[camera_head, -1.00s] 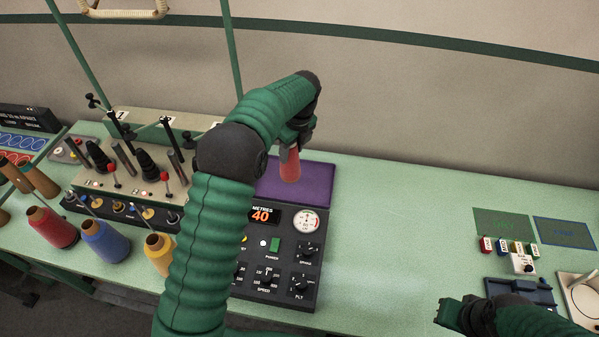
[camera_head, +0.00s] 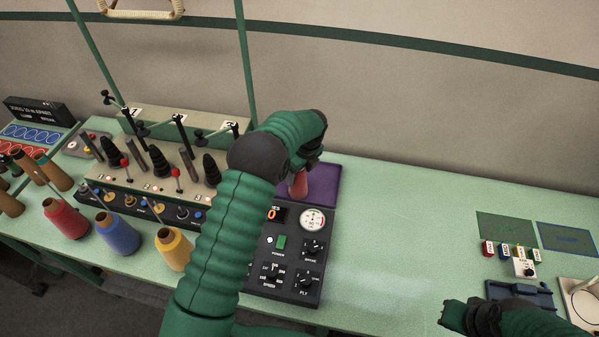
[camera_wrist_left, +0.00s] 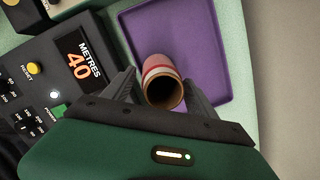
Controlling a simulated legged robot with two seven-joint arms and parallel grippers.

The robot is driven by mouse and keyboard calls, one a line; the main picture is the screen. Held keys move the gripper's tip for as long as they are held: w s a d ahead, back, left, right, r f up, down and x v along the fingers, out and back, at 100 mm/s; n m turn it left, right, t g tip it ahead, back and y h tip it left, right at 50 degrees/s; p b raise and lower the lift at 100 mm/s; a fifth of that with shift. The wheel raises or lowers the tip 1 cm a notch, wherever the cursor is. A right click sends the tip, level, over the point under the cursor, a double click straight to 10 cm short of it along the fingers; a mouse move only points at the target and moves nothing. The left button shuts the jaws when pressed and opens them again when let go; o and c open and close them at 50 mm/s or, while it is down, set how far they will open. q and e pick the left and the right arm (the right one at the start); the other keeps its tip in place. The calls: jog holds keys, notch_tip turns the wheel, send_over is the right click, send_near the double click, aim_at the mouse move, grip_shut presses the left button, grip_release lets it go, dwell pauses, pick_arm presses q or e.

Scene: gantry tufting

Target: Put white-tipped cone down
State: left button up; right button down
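The cone (camera_head: 298,184) is salmon-red, with a pale band near its brown, hollow near end. In the left wrist view the cone (camera_wrist_left: 160,72) is over the purple tray (camera_wrist_left: 205,35) and appears to rest on it, though its base contact is hidden. My left gripper (camera_wrist_left: 161,82) has a finger on each side of the cone, with narrow gaps showing, so it looks open around it. In the head view my left gripper (camera_head: 303,166) is just above the cone, partly hidden by my arm. My right gripper (camera_head: 448,314) is low at the right; its jaw gap is unclear.
A black control panel (camera_head: 290,285) adjoins the tray. Red (camera_head: 65,220), blue (camera_head: 117,235) and yellow (camera_head: 173,250) cones stand at the left, before a lever rack (camera_head: 140,180). The green table (camera_head: 400,240) is clear right of the panel.

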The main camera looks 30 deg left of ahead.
pick_arm(q)
jog(key=shift+w+d, duration=0.1)
jog(key=shift+d+r, duration=0.1)
jog(key=shift+r, duration=0.15)
notch_tip(320, 180, up, 11)
jog(key=s+d+b, duration=0.1)
jog(key=d+b, duration=0.1)
jog(key=s+d+f+n, duration=0.1)
jog(key=s+d+n, duration=0.1)
jog(key=s+n, duration=0.5)
jog(key=s+d+f+n+t+h, duration=0.1)
jog(key=s+d+f+n, duration=0.1)
jog(key=s+n, duration=0.5)
jog(key=s+d+f+n+h, duration=0.1)
jog(key=s+d+f+n, duration=0.1)
jog(key=s+d+n, duration=0.2)
jog(key=s+n, duration=0.3)
jog(key=s, duration=0.5)
jog(key=shift+s+d+n+t, duration=0.2)
jog(key=shift+s+n+t, duration=0.2)
